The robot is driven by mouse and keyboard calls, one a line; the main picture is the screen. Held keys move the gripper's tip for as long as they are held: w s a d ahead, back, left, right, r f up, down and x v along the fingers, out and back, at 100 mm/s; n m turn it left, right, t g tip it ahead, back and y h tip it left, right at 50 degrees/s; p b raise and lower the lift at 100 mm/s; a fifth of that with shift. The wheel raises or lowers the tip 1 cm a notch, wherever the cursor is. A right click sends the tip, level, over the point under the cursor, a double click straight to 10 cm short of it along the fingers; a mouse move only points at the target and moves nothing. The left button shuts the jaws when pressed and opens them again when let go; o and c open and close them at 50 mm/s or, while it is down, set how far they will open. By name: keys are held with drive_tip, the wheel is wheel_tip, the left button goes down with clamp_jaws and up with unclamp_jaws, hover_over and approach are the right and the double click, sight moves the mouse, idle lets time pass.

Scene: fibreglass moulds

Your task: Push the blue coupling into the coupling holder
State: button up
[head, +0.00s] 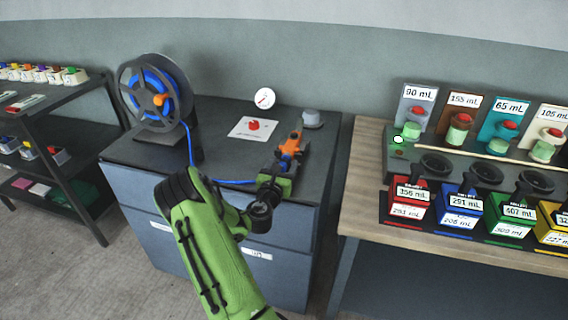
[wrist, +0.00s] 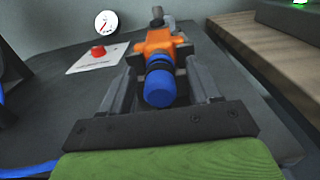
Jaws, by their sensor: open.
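The blue coupling (wrist: 159,90) shows in the wrist view, its round blue end facing me, with a dark ring behind it. It lines up with the orange coupling holder (wrist: 160,45) just beyond and appears to meet it; I cannot tell how deep it sits. The holder (head: 291,144) also shows in the head view, at the cabinet's right side. My gripper (wrist: 162,78) is open, with one finger on each side of the coupling and gaps visible. In the head view my gripper (head: 278,168) is just in front of the holder and largely hides the coupling.
A blue hose (head: 233,182) runs from the reel (head: 157,90) across the cabinet top (head: 215,160) towards my gripper. A red button (head: 253,125), a gauge (head: 264,98) and a grey knob (head: 311,117) are behind. A wooden bench (head: 365,195) stands right.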

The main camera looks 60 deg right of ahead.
idle(0.3)
clamp_jaws()
drive_tip(key=shift+s+a+b, duration=0.15)
drive_tip(key=shift+a+b, duration=0.6)
drive_tip(key=shift+a, duration=0.25)
drive_tip(key=shift+s+a+b, duration=0.2)
drive_tip(key=shift+a+b, duration=0.5)
drive_tip(key=shift+a, duration=0.3)
drive_tip(key=shift+s+a+b, duration=0.15)
drive_tip(key=shift+a+b, duration=0.6)
drive_tip(key=shift+a, duration=0.25)
